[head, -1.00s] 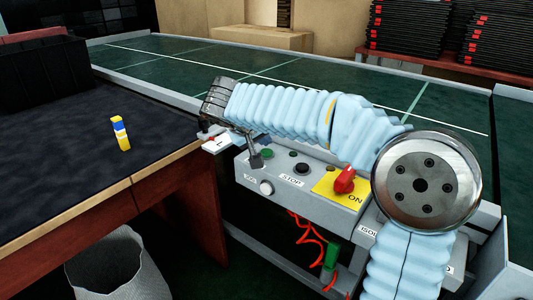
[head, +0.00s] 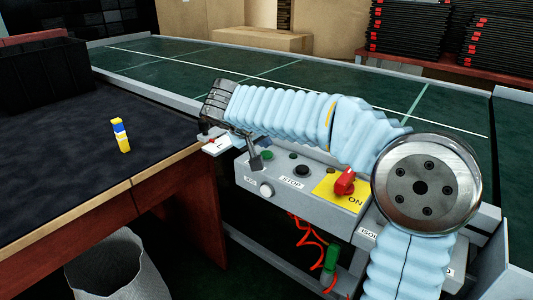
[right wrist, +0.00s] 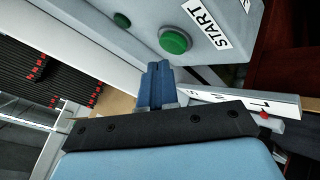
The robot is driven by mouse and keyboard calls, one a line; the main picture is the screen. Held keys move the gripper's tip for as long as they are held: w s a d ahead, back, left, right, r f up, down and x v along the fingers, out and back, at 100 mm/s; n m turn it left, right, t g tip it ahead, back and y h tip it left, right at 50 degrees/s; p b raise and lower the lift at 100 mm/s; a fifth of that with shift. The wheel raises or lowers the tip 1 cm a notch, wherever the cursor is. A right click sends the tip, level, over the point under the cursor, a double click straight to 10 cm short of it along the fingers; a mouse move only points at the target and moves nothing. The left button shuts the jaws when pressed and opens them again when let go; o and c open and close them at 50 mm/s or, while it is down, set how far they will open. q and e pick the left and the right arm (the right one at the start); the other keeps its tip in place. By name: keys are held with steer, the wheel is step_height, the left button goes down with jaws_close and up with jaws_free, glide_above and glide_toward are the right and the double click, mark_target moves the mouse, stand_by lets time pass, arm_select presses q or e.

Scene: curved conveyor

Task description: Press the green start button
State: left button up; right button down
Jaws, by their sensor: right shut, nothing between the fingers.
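The green start button (head: 267,155) is on top of the grey control box (head: 315,190), beside my right gripper. In the right wrist view it is a round green button (right wrist: 175,41) next to a START label (right wrist: 208,25). My right gripper (head: 256,162) is shut and empty. Its closed blue-grey fingers (right wrist: 158,72) show just below and left of the button in the right wrist view, with the button face uncovered. I cannot tell the exact gap. In the head view the START label is not seen. My left gripper is not in view.
The box also has a black STOP button (head: 301,170), a smaller green button (head: 292,156), a pale side knob (head: 266,189) and a red switch (head: 345,183). The green conveyor (head: 150,60) lies behind. A dark table (head: 70,165) with a yellow-blue item (head: 121,136) stands left.

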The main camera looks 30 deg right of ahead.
mark_target(264, 155)
steer(key=shift+f, duration=0.15)
stand_by(0.6)
steer(key=shift+f+b, duration=0.3)
steer(key=shift+b, duration=0.2)
steer(key=shift+f+b, duration=0.4)
steer(key=shift+b, duration=0.05)
stand_by(0.5)
steer(key=shift+r, duration=0.1)
steer(key=shift+r+p, duration=0.6)
steer(key=shift+r, duration=0.15)
step_height(264, 155, up, 5)
steer(key=p, duration=0.3)
steer(key=shift+p, duration=0.4)
stand_by(0.6)
